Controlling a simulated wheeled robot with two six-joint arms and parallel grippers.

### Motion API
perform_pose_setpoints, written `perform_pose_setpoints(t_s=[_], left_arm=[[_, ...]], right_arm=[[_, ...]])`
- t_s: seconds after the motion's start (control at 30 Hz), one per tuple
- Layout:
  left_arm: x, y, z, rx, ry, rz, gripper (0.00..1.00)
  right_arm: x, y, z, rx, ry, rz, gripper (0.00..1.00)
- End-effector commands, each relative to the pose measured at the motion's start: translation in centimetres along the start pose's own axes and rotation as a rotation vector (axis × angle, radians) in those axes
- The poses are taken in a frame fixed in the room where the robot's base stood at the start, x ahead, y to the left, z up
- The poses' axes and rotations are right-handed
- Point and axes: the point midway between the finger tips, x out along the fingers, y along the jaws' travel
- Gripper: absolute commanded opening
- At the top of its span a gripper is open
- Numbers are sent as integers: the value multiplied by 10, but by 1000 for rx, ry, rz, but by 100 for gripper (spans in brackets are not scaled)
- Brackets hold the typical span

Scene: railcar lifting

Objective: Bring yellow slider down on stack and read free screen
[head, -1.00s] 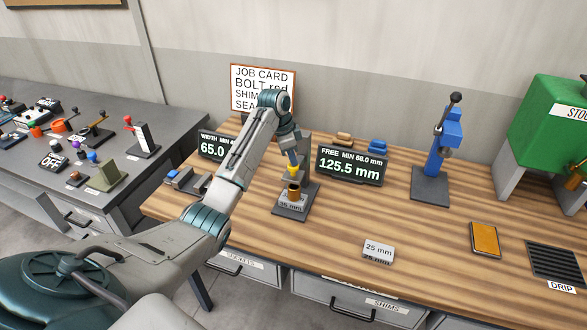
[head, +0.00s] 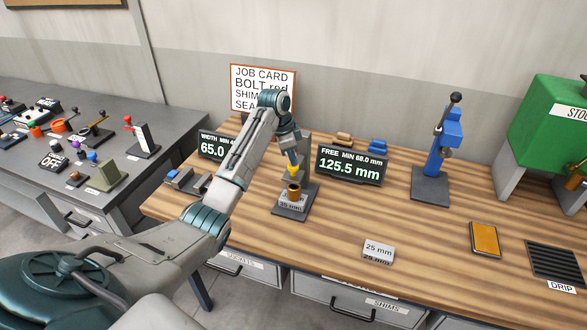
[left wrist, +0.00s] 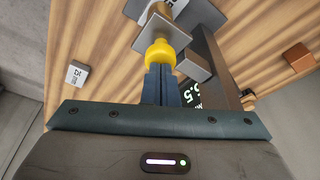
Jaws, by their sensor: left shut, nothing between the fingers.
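The yellow slider (head: 293,171) is on the upright gauge above the stack. In the left wrist view the slider's yellow knob (left wrist: 160,53) is at the fingertips. My left gripper (head: 294,160) is shut and empty, its tips against or just above the knob; I cannot tell which. The stack shows a brass-coloured cylinder (head: 293,191) over a grey block marked 35 mm (head: 291,203), on a dark base (head: 290,215). Whether the slider touches the stack is unclear. The free screen (head: 350,166) reads 125.5 mm, MIN 68.0 mm. My right gripper is not in view.
The width screen (head: 209,146) is partly behind my left arm. A grey 25 mm block (head: 378,251) lies near the front edge. A blue press (head: 438,150), an orange pad (head: 485,239) and a drip grate (head: 556,262) are on the right. The bench between is clear.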

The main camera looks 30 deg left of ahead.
Motion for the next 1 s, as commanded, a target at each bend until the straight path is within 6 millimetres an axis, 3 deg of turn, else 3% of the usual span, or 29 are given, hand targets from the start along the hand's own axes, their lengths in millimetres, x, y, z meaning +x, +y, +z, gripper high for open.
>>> perform_pose_setpoints(t_s=[0.37, 1.0], left_arm=[[1, 0, 0, 0, 0, 0, 0], [22, 0, 6, 0, 0, 1, 0]], right_arm=[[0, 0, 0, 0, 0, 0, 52], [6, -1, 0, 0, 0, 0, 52]])
